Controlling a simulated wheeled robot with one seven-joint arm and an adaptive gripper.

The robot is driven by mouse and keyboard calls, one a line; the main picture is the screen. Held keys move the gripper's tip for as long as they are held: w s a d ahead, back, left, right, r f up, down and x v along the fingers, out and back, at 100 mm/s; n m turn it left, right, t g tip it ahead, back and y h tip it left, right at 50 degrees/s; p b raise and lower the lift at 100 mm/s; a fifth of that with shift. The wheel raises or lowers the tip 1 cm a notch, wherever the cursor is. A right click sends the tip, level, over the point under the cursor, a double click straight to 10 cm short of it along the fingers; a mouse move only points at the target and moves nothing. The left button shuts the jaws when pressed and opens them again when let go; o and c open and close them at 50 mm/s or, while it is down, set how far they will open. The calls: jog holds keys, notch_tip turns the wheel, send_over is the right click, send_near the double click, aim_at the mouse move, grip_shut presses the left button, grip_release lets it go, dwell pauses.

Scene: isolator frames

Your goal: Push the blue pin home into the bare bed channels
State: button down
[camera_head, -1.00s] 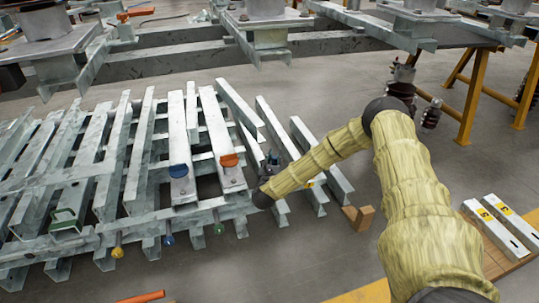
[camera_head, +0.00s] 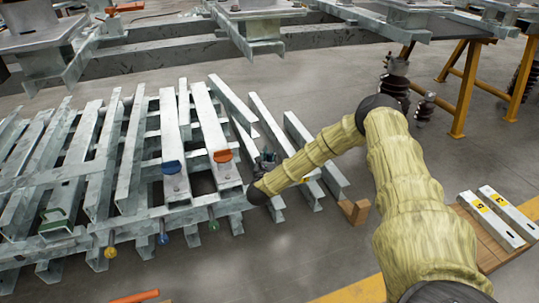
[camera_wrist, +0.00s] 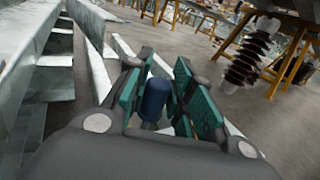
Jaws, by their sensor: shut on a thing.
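My gripper (camera_wrist: 158,98) has its teal pads shut on a dark blue cylinder (camera_wrist: 156,97) in the wrist view. I cannot tell whether this cylinder is the task's blue pin. In the head view the gripper (camera_head: 266,160) is small and partly hidden behind my wrist, above the right part of the bed. A blue-headed pin (camera_head: 163,239) sits at the front rail of the grey steel bed (camera_head: 130,222), between a yellow-headed pin (camera_head: 110,252) and a green-headed pin (camera_head: 213,224). My gripper is apart from it, up and to the right. Several long channels (camera_head: 208,120) lie across the bed.
A blue handle (camera_head: 171,167) and an orange handle (camera_head: 222,156) sit on two channels. A green handle (camera_head: 55,219) is at left. Wooden blocks (camera_head: 354,211) stand right of the bed. Steel frames on yellow trestles (camera_head: 466,95) stand behind. Floor in front is mostly clear.

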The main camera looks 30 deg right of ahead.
jog(key=shift+f+b, duration=1.4)
jog(key=shift+f, duration=0.6)
jog(key=shift+b, duration=0.5)
dwell(0.7)
jog(key=shift+f+b, duration=0.85)
jog(key=shift+f, duration=0.25)
jog(key=shift+r, duration=0.2)
jog(key=shift+r+p, duration=0.35)
jog(key=shift+r, duration=0.25)
jog(key=shift+b, duration=0.5)
dwell(2.1)
jog(key=shift+f, duration=0.2)
